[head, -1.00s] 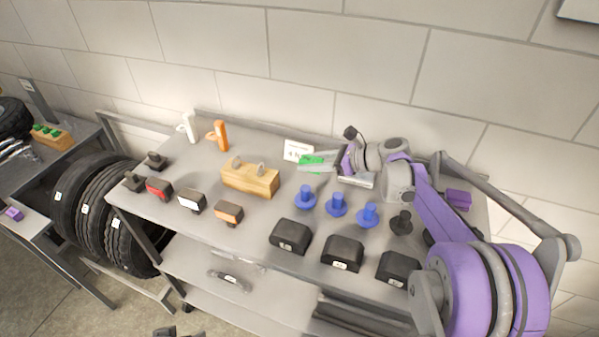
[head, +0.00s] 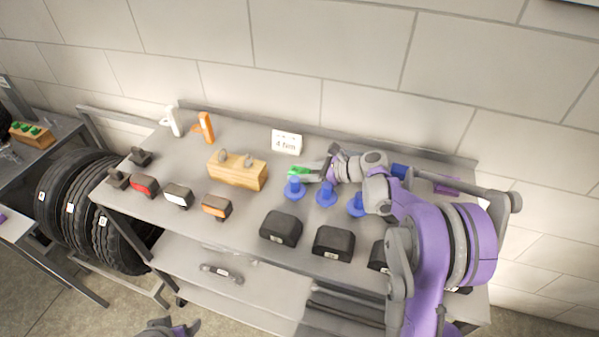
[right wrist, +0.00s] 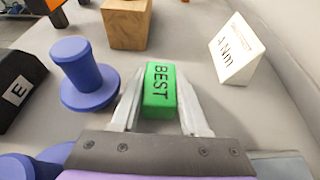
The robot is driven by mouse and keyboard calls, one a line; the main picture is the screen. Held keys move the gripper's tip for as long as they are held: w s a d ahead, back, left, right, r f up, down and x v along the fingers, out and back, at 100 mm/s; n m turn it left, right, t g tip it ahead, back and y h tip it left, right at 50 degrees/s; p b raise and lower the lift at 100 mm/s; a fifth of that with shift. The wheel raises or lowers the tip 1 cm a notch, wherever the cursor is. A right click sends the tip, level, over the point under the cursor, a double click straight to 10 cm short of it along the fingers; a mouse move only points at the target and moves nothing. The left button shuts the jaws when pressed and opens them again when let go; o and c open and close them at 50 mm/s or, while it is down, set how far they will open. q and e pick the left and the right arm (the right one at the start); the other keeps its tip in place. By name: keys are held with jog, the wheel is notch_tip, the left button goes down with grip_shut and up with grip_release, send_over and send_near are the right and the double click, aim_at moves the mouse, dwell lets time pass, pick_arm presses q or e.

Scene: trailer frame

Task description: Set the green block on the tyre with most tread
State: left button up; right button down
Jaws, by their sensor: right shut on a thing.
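The green block (right wrist: 159,90), marked BEST, sits between the fingers of my right gripper (right wrist: 160,108) in the right wrist view. In the head view, the block (head: 298,171) shows at the tip of the right gripper (head: 312,173), behind the blue pegs. The gripper is shut on it; whether it is clear of the bench top is hard to tell. Three black tyres stand in a rack at the left: a left one (head: 47,183), a middle one (head: 73,232) and a right one (head: 118,252). Their tread depth is too small to judge. My left gripper (head: 170,329) shows partly at the bottom edge.
Blue pegs (head: 326,195) and black boxes (head: 281,229) stand in front of the right gripper. A wooden block (head: 237,172), a 4 Nm sign (head: 287,142), coloured-face boxes (head: 178,195) and an orange tool (head: 205,128) occupy the bench. The wall closes the back.

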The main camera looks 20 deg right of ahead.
jog(key=c, duration=0.7)
grip_release()
jog(key=shift+f, duration=0.1)
